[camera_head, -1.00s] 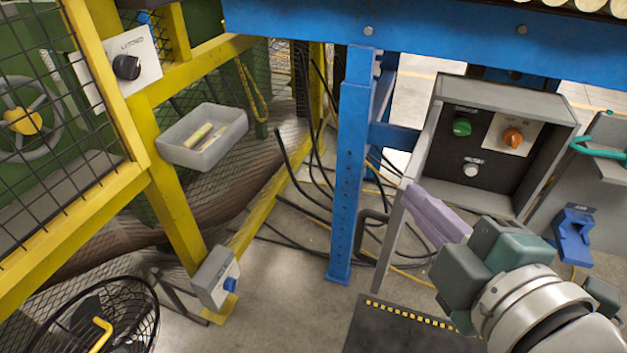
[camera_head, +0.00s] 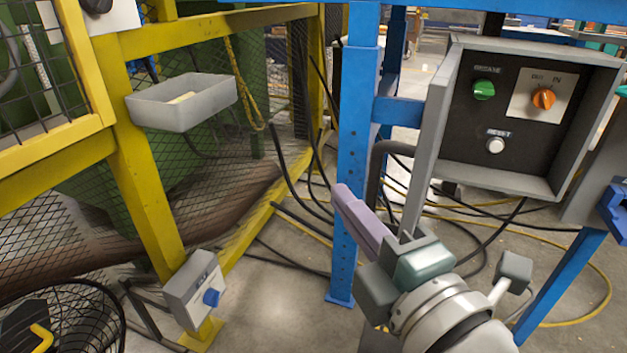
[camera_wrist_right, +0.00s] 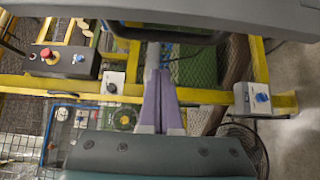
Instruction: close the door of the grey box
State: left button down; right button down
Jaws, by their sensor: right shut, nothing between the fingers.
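The grey box (camera_head: 572,150) is at the right in the head view, with its front open. Its grey door (camera_head: 432,125) stands open at the box's left side, seen nearly edge-on. A dark curved handle (camera_head: 378,160) shows on the door's outer side. My right gripper (camera_head: 342,192) has its purple fingers shut and empty, pointing up and left, just below the handle and left of the door's lower part. I cannot tell whether they touch the door. The fingers also show in the right wrist view (camera_wrist_right: 160,78), below a grey panel and dark bar. My left gripper is out of view.
A blue post (camera_head: 348,130) stands close behind my right gripper. A yellow frame (camera_head: 145,180) with a grey tray (camera_head: 182,102) and a small switch box (camera_head: 197,290) is at the left. Black cables hang behind the post.

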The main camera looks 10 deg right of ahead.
aim_at(369, 194)
jog(key=w+d, duration=0.2)
jog(key=d, duration=0.1)
dwell(0.4)
jog(key=shift+s, duration=0.1)
